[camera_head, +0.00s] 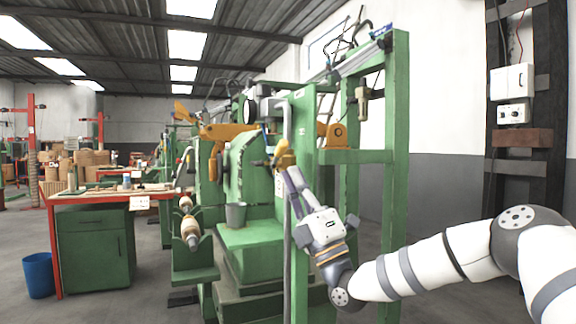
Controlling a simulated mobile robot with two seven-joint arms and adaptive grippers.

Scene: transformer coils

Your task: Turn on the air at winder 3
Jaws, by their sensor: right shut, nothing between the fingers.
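The green winding machine (247,244) stands in the middle of the view. A grey vertical pipe (287,122) runs down its front, and a yellow handle-like part (283,154) sits on this pipe, which looks like the air valve. My right gripper (289,174) reaches up from the lower right, its fingertips at or just below the yellow part. It is shut with nothing held between the fingers. I cannot tell whether the fingertips touch the yellow part, and they hide some of the pipe. My left gripper is not in view. No winder number is readable.
A green post frame (394,190) stands just right of my gripper. A workbench with a green cabinet (95,250) and a blue bin (39,275) are at left. Grey floor is open at front left.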

